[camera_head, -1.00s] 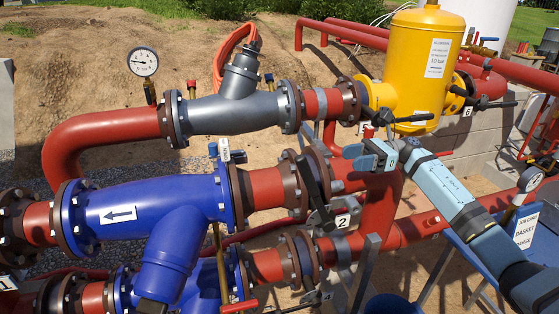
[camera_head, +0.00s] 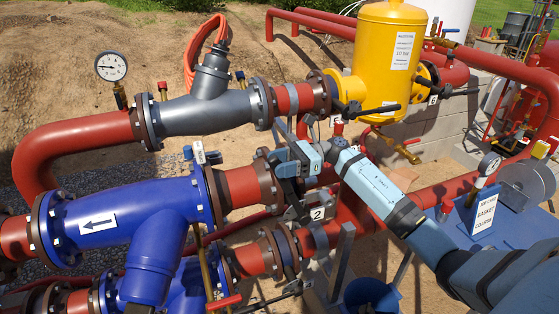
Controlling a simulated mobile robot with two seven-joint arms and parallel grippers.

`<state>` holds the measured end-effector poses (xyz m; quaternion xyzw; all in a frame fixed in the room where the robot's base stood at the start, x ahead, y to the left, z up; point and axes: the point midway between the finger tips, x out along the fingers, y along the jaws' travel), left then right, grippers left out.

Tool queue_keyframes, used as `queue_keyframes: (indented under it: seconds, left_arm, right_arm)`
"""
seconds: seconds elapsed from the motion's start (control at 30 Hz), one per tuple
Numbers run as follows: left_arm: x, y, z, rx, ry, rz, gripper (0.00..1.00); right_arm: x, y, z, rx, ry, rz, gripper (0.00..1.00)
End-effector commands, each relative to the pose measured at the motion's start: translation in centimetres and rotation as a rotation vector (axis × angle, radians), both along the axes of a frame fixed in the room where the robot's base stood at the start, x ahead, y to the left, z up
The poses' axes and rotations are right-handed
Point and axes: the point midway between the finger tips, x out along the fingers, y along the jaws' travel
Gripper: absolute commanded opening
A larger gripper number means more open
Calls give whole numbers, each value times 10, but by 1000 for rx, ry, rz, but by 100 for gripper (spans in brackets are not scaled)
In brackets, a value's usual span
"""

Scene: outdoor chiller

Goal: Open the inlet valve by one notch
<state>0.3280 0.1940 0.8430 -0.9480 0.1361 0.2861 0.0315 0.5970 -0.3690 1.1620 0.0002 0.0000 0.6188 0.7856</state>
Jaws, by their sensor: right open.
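Several valves with black lever handles sit on the pipes, and no label that I can read names one of them as the inlet valve. The valve tagged 2 (camera_head: 317,213) sits in the middle red pipe, right of the blue strainer (camera_head: 115,215). My right gripper (camera_head: 280,168), pale blue with dark fingers, comes in from the lower right and is in front of this valve's flanges. It is open. It hides much of the valve and its black handle, so I cannot tell whether the fingers touch the handle. My left gripper is not in view.
A grey strainer (camera_head: 205,112) and a pressure gauge (camera_head: 111,67) stand on the upper pipe. A yellow vessel (camera_head: 385,45) stands behind, with black valve levers (camera_head: 378,110) near it.

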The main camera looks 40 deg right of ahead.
Motion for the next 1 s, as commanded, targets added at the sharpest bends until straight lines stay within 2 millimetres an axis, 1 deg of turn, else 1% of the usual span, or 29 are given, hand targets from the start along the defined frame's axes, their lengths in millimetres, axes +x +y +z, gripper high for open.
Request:
queue_keyframes:
  seconds: [0.27, 0.3, 0.37, 0.4, 0.47, 0.5, 0.7, 0.77, 1.0]
  left_arm:
    - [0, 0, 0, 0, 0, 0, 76]
    - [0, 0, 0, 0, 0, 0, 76]
    - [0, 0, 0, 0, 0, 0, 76]
    - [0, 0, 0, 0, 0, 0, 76]
    - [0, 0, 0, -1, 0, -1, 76]
    - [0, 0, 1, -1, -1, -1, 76]
    - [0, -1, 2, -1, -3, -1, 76]
    - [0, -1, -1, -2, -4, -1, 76]
    - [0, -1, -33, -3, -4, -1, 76]
  right_arm:
    - [0, 1, 0, 0, 0, 0, 51]
    - [0, 1, 0, 0, 0, 0, 42]
    - [0, 1, 0, 0, 0, 0, 28]
    - [0, 1, 0, 0, 0, 0, 19]
    - [0, 1, 0, 0, 0, 0, 5]
    - [0, 1, 0, 0, 0, 0, 0]
    - [0, 1, 0, -1, 0, 1, 0]
    - [1, 3, -2, -8, 1, 1, 0]
    - [5, 22, -14, -98, 19, 3, 0]
